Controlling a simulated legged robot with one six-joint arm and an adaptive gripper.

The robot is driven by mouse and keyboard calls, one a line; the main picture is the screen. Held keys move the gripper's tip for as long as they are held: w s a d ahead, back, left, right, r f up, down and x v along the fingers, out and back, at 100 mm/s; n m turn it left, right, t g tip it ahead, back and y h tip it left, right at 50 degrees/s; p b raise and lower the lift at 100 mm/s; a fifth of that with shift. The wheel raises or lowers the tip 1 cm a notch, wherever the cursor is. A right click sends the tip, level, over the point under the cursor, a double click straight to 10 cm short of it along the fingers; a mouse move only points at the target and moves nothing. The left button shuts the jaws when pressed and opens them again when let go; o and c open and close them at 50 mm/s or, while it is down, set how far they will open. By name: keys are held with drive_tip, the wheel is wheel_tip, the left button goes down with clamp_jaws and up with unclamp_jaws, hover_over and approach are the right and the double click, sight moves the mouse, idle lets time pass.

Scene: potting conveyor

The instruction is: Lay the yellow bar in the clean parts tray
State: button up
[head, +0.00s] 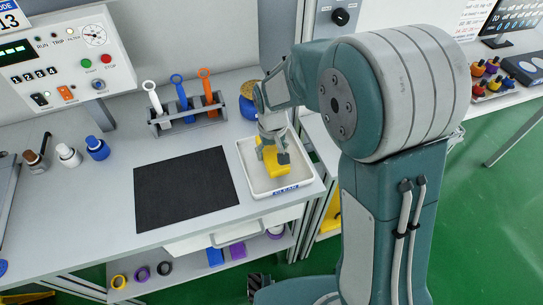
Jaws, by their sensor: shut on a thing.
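The yellow bar (277,169) is in or just above the white clean parts tray (252,181), which has a blue "CLEAN" label on its front edge. My gripper (272,157) reaches down over the tray from above and is shut on the yellow bar. The fingers hide part of the bar. I cannot tell whether the bar touches the tray floor.
A black mat (186,189) lies left of the tray. A rack (188,120) of white, blue and orange tools stands behind the mat. A blue and yellow round thing (247,108) is behind the tray. Several small bottles (69,155) stand at the left.

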sight(273, 152)
drive_tip(key=shift+d+f, duration=0.2)
drive_tip(key=shift+f, duration=0.9)
drive_tip(key=o, duration=1.1)
drive_tip(key=shift+a+f, duration=0.1)
wheel_tip(273, 152, up, 12)
drive_tip(key=shift+r, duration=0.15)
drive_tip(key=s+d+r+m+t, duration=0.1)
drive_tip(key=s+d+r+t, duration=0.1)
drive_tip(key=s, duration=0.4)
drive_tip(key=s+d+r+m+t, duration=0.1)
drive_tip(key=s+d+r, duration=0.3)
drive_tip(key=s+d, duration=0.2)
drive_tip(key=s+d+r+m+t, duration=0.1)
drive_tip(key=s+d+r+t, duration=0.1)
drive_tip(key=s, duration=0.5)
drive_tip(key=d+r, duration=0.1)
drive_tip(key=d, duration=0.1)
drive_tip(key=shift+s+d+r+t, duration=0.15)
drive_tip(key=shift+d+r+t, duration=0.1)
drive_tip(key=shift+d+t, duration=0.1)
